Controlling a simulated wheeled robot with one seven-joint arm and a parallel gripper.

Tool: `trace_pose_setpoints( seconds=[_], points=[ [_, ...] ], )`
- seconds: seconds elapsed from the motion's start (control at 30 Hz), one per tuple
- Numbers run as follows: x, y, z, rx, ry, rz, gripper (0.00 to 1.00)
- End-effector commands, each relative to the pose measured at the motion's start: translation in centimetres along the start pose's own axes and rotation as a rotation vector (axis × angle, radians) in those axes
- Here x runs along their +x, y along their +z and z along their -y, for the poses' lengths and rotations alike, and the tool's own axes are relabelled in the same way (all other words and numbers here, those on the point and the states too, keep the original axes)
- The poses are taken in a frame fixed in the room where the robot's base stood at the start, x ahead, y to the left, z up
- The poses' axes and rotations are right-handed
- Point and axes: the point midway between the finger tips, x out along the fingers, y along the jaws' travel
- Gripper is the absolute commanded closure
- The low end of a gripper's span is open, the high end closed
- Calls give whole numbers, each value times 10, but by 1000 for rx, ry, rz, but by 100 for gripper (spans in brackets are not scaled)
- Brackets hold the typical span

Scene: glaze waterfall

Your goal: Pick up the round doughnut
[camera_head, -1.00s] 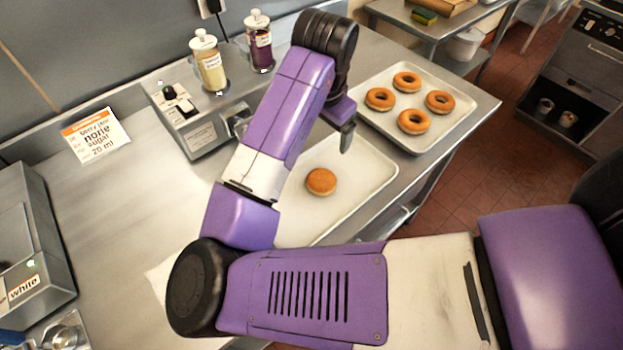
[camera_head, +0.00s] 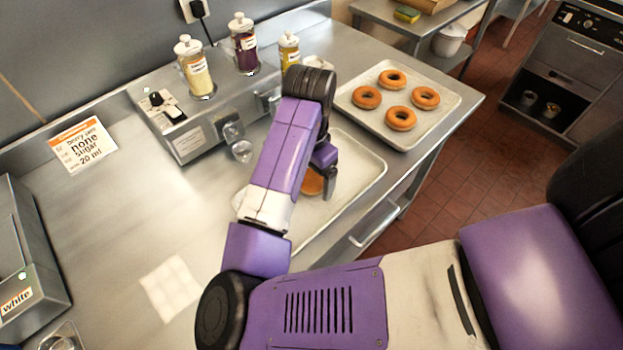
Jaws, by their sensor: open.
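The round doughnut (camera_head: 312,183) is a plain brown one without a visible hole. It lies on the near tray (camera_head: 358,172) and is partly hidden behind my arm and gripper. My gripper (camera_head: 326,188) is low over this tray, with one dark finger showing just right of the doughnut. The other finger is hidden by my arm. The gripper is open, and I cannot tell whether a finger touches the doughnut.
A second tray (camera_head: 448,116) with several ring doughnuts (camera_head: 400,118) stands behind to the right. A metal dispenser with filled jars (camera_head: 194,68) stands at the back left. A sign (camera_head: 82,146) leans near the wall. The counter at left is mostly clear.

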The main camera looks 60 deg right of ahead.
Motion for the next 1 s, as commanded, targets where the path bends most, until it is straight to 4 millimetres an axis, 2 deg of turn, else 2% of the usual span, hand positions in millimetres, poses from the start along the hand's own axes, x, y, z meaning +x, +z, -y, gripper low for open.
trace_pose_setpoints(
  seconds=[0.27,0.5,0.6,0.87,1.0],
  points=[
    [3,0,0,0,-1,0,13],
    [3,0,0,0,-1,0,60],
    [3,0,0,0,-1,0,77],
    [2,0,0,0,-1,-1,77],
    [-6,0,0,0,-2,-2,77]
  ],
)
